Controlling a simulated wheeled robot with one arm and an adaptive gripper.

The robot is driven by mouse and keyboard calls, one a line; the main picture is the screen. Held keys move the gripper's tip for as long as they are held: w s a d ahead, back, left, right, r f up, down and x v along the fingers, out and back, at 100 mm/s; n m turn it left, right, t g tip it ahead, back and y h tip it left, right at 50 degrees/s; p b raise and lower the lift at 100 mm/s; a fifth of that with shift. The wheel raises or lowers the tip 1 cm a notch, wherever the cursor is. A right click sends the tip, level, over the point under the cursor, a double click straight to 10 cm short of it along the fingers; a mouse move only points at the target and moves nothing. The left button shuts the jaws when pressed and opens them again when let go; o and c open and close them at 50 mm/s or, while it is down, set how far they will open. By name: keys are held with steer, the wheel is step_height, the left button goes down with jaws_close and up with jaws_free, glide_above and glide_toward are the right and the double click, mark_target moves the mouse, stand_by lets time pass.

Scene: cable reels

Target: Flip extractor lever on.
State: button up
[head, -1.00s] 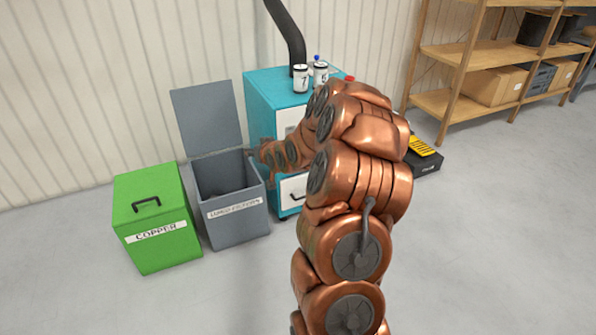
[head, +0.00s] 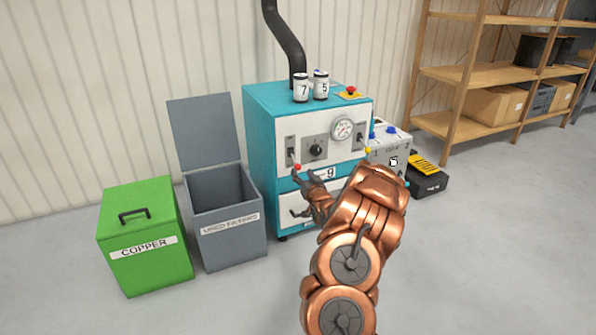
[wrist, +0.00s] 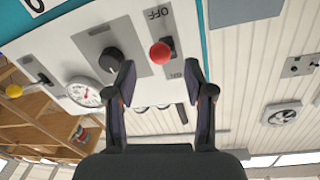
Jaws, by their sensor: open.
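The teal extractor cabinet (head: 258,130) has a white front panel with two levers. The lever with the red knob (head: 297,167) is at the panel's left and hangs downward in the head view. In the wrist view, which is upside down to the panel, the red knob (wrist: 160,53) shows beyond and between my fingertips, with OFF and ON labels by its plate. The yellow-knobbed lever (head: 367,150) is at the panel's right. My gripper (head: 304,178) is open and empty, just below and in front of the red knob. Contact is not visible.
A dark dial (head: 316,149) and a gauge (head: 342,127) sit between the levers. Cans 7 (head: 301,88) and 5 (head: 321,86) stand on top. The open grey bin (head: 230,240) and green copper box (head: 146,252) are at left. Shelves (head: 480,75) stand at right.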

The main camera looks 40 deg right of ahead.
mark_target(299, 169)
steer(key=b+x, duration=0.1)
steer(key=x, duration=0.3)
steer(key=shift+w+f+b, duration=0.15)
steer(key=shift+w+b, duration=0.1)
steer(key=shift+b, duration=0.05)
steer(key=shift+w+d, duration=0.3)
steer(key=shift+w, duration=0.1)
jaws_close()
stand_by(0.3)
